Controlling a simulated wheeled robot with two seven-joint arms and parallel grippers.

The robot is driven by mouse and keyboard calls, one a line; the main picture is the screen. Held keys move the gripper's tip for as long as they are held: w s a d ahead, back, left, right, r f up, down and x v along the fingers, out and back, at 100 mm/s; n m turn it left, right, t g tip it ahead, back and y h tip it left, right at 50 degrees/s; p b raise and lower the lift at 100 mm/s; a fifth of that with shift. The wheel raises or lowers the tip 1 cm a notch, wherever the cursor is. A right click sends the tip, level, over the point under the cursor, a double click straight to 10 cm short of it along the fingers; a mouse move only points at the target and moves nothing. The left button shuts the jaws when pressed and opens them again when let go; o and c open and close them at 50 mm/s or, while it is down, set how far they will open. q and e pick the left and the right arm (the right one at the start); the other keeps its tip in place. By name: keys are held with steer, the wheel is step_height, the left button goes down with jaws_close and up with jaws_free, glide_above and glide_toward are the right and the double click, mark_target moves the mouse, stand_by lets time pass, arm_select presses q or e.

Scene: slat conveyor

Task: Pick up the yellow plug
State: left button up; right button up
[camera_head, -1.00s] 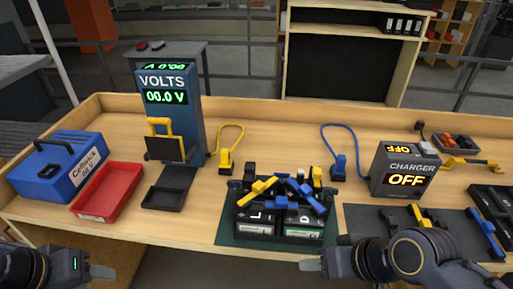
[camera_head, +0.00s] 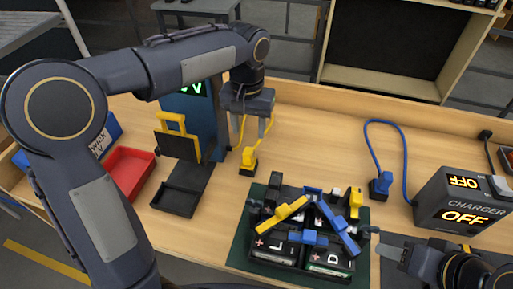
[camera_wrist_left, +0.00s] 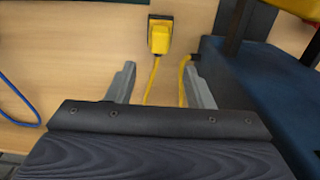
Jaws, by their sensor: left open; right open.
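The yellow plug (camera_head: 248,160) stands on a small black base on the table, with its yellow cable running to the blue voltmeter (camera_head: 193,106). In the left wrist view the plug (camera_wrist_left: 160,37) lies beyond the fingertips, about midway between them sideways. My left gripper (camera_head: 250,130) is open and empty above and slightly behind the plug, apart from it. It also shows in the left wrist view (camera_wrist_left: 158,68). My right gripper (camera_head: 391,253) is open at the lower right, far from the plug, and its fingers are partly hidden.
A black holder with batteries and blue and yellow clamps (camera_head: 305,225) stands in front of the plug. A blue plug (camera_head: 381,185) and a charger (camera_head: 463,200) are to the right. A red tray (camera_head: 130,170) and a black tray (camera_head: 176,200) lie left.

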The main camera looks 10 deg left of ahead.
mark_target(248, 150)
arm_select(q)
steer(key=f, duration=0.3)
steer(key=s+f+p, duration=0.1)
steer(key=f, duration=0.2)
steer(key=shift+s+f, duration=0.2)
steer(key=shift+f, duration=0.6)
jaws_close()
steer(key=shift+r, duration=0.15)
